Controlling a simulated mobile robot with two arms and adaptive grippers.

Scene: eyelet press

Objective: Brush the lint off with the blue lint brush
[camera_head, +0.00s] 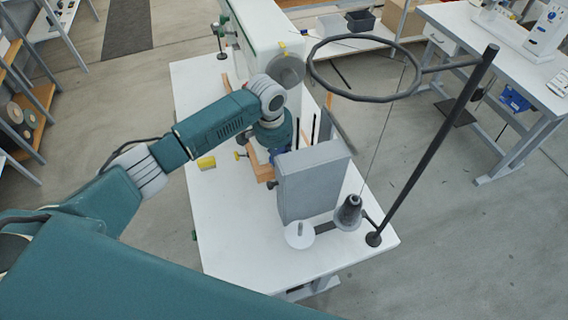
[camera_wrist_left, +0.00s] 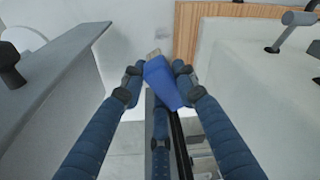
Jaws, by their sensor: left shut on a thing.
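The blue lint brush (camera_wrist_left: 166,84) is in the left wrist view, with a small pale tip at its far end. My left gripper (camera_wrist_left: 158,82) is shut on it, fingers on both sides of the blue body. In the head view my left gripper is mostly hidden behind my wrist and the grey box; only a bit of blue shows there. The brush tip is over a white surface beside a wooden strip (camera_wrist_left: 186,35). I cannot make out any lint. My right gripper is not in view.
The white machine (camera_head: 262,35) stands at the back of the white table (camera_head: 228,225). A grey box (camera_head: 312,185), a thread cone (camera_head: 348,213) and a dark stand with a ring (camera_head: 432,145) are at the right. A yellow piece (camera_head: 206,162) lies left. The table's front left is clear.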

